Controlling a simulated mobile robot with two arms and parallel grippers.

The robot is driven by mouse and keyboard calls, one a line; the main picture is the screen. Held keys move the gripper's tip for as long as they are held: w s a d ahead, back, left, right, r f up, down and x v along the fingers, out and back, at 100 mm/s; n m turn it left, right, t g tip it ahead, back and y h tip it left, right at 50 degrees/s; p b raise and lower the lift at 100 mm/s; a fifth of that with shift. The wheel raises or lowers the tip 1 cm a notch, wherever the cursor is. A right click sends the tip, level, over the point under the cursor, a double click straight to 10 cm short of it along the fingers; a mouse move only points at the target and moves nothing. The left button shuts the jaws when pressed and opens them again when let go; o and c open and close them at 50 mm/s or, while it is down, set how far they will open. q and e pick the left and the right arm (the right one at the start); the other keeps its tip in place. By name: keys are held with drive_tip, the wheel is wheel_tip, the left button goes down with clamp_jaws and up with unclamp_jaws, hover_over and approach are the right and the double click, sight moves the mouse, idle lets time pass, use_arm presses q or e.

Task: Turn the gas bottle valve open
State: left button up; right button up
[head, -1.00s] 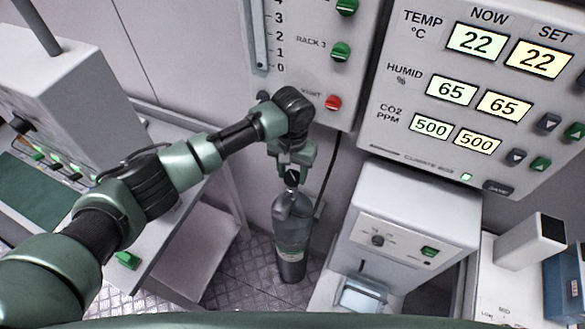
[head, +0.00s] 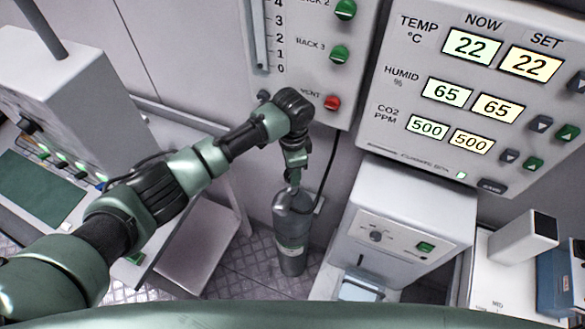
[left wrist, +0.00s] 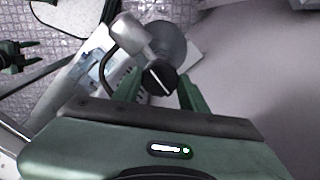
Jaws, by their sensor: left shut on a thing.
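The gas bottle (head: 290,242) is a grey cylinder standing upright on the floor between the bench and the white cabinet. Its valve is a round black knob with a white line (left wrist: 160,78), clear in the left wrist view; there the line runs slanted. My left gripper (head: 293,180) comes down on the valve from above. In the left wrist view its green fingers (left wrist: 160,90) are on either side of the knob, shut on it. A small dark green shape at that view's left edge looks like my right gripper (left wrist: 25,55); its jaws are too small to judge.
A white cabinet (head: 405,220) stands close to the bottle's right. A bench shelf (head: 200,250) lies to its left. The wall panel with green knobs and a red knob (head: 332,102) is above and behind. A dark hose runs beside the bottle.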

use_arm(q)
drive_tip(key=m, duration=0.4)
drive_tip(key=shift+m, duration=0.3)
drive_tip(key=m, duration=0.3)
drive_tip(key=shift+m, duration=0.3)
drive_tip(key=m+b, duration=0.1)
drive_tip(key=m, duration=0.3)
drive_tip(key=shift+w, duration=0.1)
drive_tip(key=shift+m+b, duration=0.55)
drive_tip(key=shift+m, duration=1.55)
drive_tip(key=shift+r, duration=0.1)
drive_tip(key=o, duration=1.4)
drive_tip(key=shift+c, duration=0.2)
